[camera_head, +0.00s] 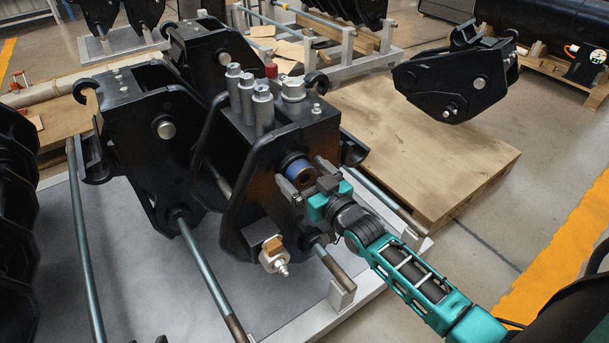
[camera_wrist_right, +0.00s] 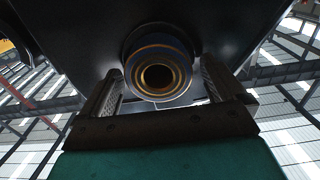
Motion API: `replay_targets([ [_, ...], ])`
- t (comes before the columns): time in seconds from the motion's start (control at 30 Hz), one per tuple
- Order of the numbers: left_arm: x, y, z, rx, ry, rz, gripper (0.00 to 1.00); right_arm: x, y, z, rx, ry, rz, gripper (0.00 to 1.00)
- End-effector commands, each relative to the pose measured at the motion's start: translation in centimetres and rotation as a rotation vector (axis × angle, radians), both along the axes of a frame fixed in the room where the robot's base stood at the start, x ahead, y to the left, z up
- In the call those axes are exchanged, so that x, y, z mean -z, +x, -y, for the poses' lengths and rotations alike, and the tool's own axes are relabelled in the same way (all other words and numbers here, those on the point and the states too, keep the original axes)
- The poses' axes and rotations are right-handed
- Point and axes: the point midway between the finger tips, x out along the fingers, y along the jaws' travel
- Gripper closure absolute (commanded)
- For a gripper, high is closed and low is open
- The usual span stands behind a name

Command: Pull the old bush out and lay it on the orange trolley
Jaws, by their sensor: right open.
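The old bush (camera_head: 302,171), with a blue outer band and a brown bore, sits in a round boss on the side of the black coupler (camera_head: 258,190). In the right wrist view the bush (camera_wrist_right: 158,75) shows end-on with gold and blue rings. It protrudes from the black plate. My right gripper (camera_head: 306,180) is open at the bush, one finger on each side. Gaps show between the fingers and the bush in the wrist view, so they do not appear closed on it. My left gripper is not in view. I cannot make out an orange trolley.
The coupler stands on a grey-topped bench with steel rods (camera_head: 205,275) beside it. A brass-and-steel fitting (camera_head: 274,257) juts out below the bush. Another black coupler (camera_head: 455,80) is at the right, by a wooden pallet (camera_head: 420,150) with a broad bare top.

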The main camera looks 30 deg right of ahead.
Motion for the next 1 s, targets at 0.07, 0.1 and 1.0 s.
replay_targets([
  [0.07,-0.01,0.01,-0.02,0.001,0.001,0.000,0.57,0.01,-0.02,-0.02,0.000,0.000,0.000,0.03],
  [0.1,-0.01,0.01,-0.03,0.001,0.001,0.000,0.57,0.01,-0.02,-0.02,0.000,0.000,0.000,0.04],
  [1.0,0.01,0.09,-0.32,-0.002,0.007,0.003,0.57,0.01,-0.27,0.02,0.000,0.000,-0.001,0.03],
])
